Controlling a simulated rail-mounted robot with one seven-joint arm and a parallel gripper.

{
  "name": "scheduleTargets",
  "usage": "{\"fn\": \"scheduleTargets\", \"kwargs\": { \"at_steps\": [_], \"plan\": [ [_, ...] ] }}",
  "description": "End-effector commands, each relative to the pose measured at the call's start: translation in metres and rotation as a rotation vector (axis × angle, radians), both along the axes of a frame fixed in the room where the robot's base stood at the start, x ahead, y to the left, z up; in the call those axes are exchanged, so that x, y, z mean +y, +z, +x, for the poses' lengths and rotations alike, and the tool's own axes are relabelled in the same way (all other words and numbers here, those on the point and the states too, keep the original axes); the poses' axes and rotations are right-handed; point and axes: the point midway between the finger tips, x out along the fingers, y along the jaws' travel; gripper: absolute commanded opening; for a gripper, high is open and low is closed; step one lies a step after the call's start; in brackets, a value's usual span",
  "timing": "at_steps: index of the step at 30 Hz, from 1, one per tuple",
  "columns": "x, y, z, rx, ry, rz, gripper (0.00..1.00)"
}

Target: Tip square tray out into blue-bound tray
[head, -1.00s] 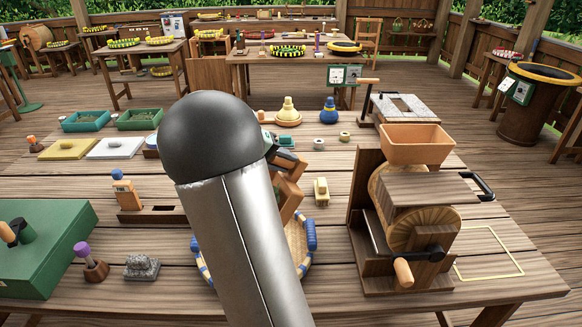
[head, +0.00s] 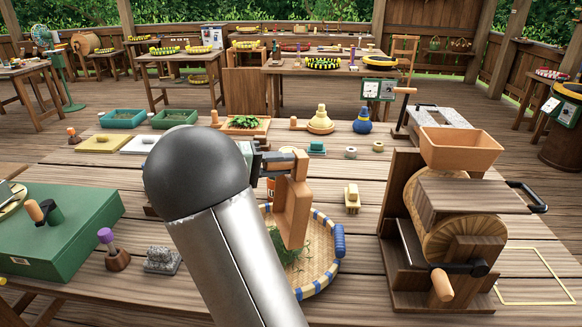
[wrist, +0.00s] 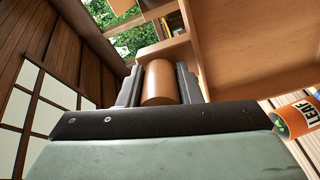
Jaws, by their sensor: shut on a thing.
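The wooden square tray (head: 292,212) is held on edge, its floor near vertical, above the blue-bound tray (head: 327,266). The blue-bound tray is a round woven basket with blue wrapped patches on its rim, partly hidden by my arm. Green leaf shreds (head: 287,250) show in it below the square tray. My gripper (head: 276,160) is beside the square tray's upper end. In the wrist view my gripper (wrist: 159,84) is shut on the round wooden handle (wrist: 158,80), with the square tray (wrist: 250,45) beyond it.
A wooden mill with a hopper (head: 460,148) stands close on the right. A green box (head: 70,235) is on the left. Another wooden tray with leaves (head: 247,124) lies behind. An orange can marked LEAF (wrist: 299,117) shows in the wrist view.

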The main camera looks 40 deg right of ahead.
Motion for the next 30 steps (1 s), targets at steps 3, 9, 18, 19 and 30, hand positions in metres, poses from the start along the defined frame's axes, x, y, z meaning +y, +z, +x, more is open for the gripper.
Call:
{"fn": "scheduleTargets", "kwargs": {
  "at_steps": [3, 9, 18, 19, 30],
  "plan": [
    [0.010, -0.005, 0.005, 0.021, 0.003, -0.047, 0.00],
    [0.026, -0.007, 0.012, 0.055, 0.003, -0.127, 0.00],
    [0.050, -0.014, 0.022, 0.107, 0.001, -0.248, 0.00],
    [0.053, -0.015, 0.023, 0.112, 0.002, -0.260, 0.00],
    [0.081, -0.026, 0.035, 0.175, 0.002, -0.410, 0.00]
  ]
}}
